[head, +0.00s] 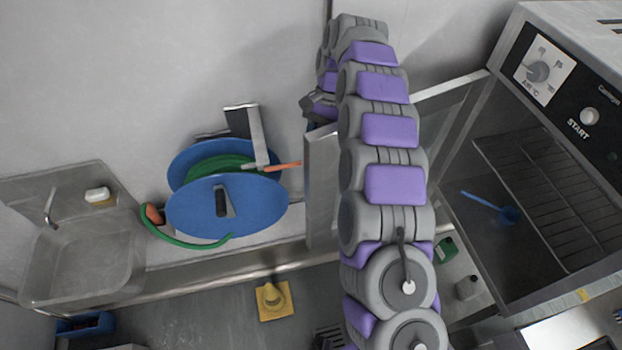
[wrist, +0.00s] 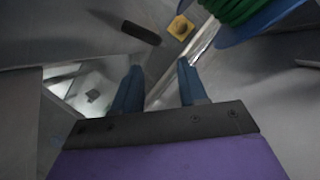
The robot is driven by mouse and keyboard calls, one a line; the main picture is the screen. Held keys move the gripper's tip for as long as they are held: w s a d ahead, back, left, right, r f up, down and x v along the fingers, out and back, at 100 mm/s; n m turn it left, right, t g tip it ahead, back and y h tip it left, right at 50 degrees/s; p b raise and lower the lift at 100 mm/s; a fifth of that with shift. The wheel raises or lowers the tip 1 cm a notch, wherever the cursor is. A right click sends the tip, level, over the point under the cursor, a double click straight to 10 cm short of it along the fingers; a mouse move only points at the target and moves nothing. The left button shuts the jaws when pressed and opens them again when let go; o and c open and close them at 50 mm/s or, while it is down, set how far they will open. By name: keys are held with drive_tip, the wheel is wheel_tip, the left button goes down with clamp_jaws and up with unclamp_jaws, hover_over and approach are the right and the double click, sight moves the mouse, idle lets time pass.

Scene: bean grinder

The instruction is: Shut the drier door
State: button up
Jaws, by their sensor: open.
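The drier (head: 545,130) stands at the right in the head view, its chamber open with a wire rack inside. Its door (head: 322,185) stands swung open to the left, a grey-framed panel partly hidden behind my arm. My gripper (wrist: 157,85) shows two blue fingers spread apart with nothing between them in the wrist view. In the head view, the end of my arm is near the door's upper outer edge; whether it touches the door I cannot tell. A dark bar (wrist: 138,32) lies ahead of the fingers in the wrist view; I cannot tell what it is.
A blue hose reel (head: 228,205) with green hose sits left of the door. A steel sink (head: 85,265) is at the far left. A yellow cone (head: 272,298) stands on the floor. A blue scoop (head: 492,206) shows in the drier's opening.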

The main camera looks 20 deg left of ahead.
drive_tip(key=x, duration=1)
drive_tip(key=shift+b, duration=0.4)
drive_tip(key=shift+c, duration=0.4)
clamp_jaws()
